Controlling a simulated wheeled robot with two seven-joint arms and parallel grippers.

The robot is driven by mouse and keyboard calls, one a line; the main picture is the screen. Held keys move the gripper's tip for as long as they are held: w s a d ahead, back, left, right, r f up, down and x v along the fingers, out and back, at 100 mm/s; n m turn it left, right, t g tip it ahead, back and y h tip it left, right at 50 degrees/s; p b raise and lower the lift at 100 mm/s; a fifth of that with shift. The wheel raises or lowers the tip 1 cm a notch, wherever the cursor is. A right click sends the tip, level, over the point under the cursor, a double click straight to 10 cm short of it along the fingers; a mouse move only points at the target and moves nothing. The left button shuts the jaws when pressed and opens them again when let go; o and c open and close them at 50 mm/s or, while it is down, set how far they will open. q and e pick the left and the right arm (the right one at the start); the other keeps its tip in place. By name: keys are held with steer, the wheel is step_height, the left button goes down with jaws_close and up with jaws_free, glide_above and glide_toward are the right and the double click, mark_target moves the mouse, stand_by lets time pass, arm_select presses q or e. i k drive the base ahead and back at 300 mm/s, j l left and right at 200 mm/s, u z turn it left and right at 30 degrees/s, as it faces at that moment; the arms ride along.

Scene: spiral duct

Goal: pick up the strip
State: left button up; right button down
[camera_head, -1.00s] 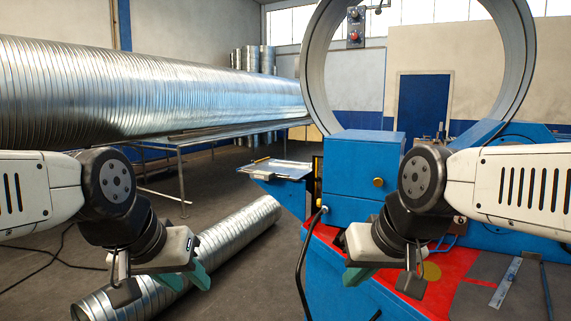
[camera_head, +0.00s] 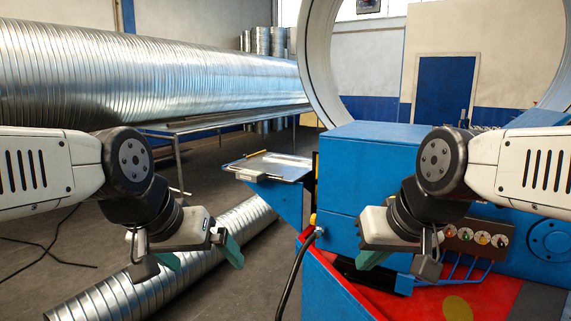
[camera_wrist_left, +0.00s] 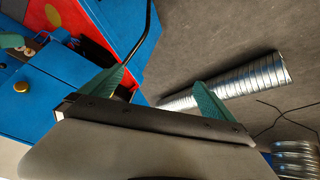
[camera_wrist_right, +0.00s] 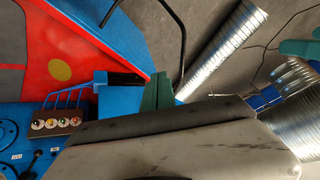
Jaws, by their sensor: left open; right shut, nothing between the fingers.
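I cannot pick out a strip for certain in any current view. My left gripper (camera_head: 202,258) is open and empty, above the floor and the small spiral duct; its two teal fingers stand wide apart in the left wrist view (camera_wrist_left: 158,90). My right gripper (camera_head: 374,260) is shut and empty, in front of the blue machine and over its red top; its teal fingers are together in the right wrist view (camera_wrist_right: 158,92). A metal tray (camera_head: 285,165) on a blue bracket stands beyond and between the grippers, with a small grey block at its near left edge.
The blue machine (camera_head: 368,185) fills the right, with a row of coloured knobs (camera_head: 482,238) and a black cable hanging at its left. A small spiral duct (camera_head: 150,285) lies on the floor. A large duct (camera_head: 150,90) rests on a rack at left. Grey floor is open between.

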mark_target(287, 159)
steer(key=i+l, duration=0.15)
steer(key=i+j+z, duration=0.1)
steer(key=z, duration=0.65)
steer(key=i+j+z, duration=0.25)
steer(key=j, duration=0.25)
steer(key=j+z, duration=0.25)
steer(key=j, duration=0.25)
steer(key=j+z, duration=0.25)
steer(key=j, duration=0.3)
steer(key=i+j, duration=0.1)
steer(key=j, duration=0.35)
steer(key=i+j, duration=0.1)
steer(key=j, duration=0.35)
steer(key=i+j, duration=0.1)
steer(key=j, duration=0.35)
steer(key=i+j+z, duration=0.1)
steer(key=j, duration=0.35)
steer(key=i+j, duration=0.1)
steer(key=j, duration=0.35)
steer(key=i, duration=0.25)
